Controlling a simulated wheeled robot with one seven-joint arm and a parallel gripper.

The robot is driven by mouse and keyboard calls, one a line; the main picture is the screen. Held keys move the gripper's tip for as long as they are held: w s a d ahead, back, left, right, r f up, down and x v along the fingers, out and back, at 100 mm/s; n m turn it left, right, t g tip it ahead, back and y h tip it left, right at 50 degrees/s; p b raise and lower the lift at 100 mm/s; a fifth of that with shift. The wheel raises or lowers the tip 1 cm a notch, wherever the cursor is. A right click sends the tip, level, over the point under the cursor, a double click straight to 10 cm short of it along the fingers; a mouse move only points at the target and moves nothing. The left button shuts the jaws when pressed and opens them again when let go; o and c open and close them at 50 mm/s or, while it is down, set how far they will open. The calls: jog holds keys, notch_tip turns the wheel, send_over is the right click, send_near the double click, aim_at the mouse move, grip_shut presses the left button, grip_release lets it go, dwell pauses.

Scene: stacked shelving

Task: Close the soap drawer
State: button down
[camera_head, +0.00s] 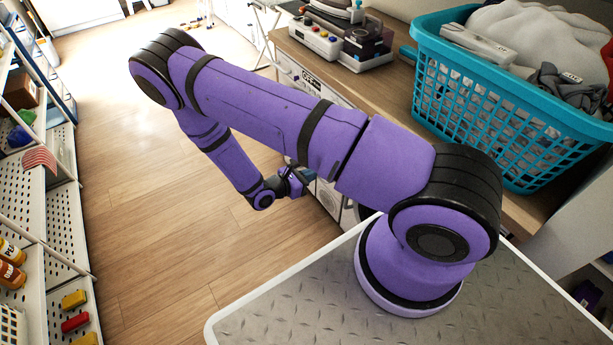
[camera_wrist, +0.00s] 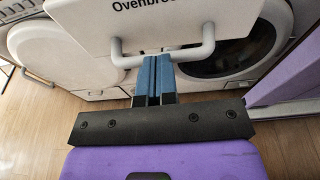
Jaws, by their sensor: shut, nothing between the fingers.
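The soap drawer's white front (camera_wrist: 92,28), with dark lettering cut off at the top edge, shows in the wrist view. It stands in front of the round machine doors and appears pulled out. A grey U-shaped handle (camera_wrist: 196,52) is fixed to it. My gripper (camera_wrist: 154,60) has its two blue fingers together, with nothing between them. The fingertips overlap the handle bar in the picture; I cannot tell whether they touch it. In the head view, my gripper (camera_head: 301,180) is low beside the counter's front, and my arm hides most of the drawer area.
A white machine door (camera_wrist: 62,50) is on the left and a dark round door (camera_wrist: 232,58) on the right. A teal laundry basket (camera_head: 480,110) stands on the wooden counter (camera_head: 393,82). Shelving (camera_head: 62,215) lines the left. The wooden floor (camera_head: 160,220) between is clear.

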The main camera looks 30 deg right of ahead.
jog(key=shift+d, duration=0.1)
jog(key=r+x, duration=0.1)
jog(key=x, duration=0.6)
jog(key=r+x, duration=0.2)
jog(key=x, duration=0.5)
jog(key=d+r+x, duration=0.1)
jog(key=x, duration=0.6)
jog(key=shift+s+r, duration=0.15)
jog(key=shift+r, duration=0.05)
jog(key=shift+a+r, duration=0.15)
jog(key=shift+a, duration=0.35)
jog(key=v, duration=1.3)
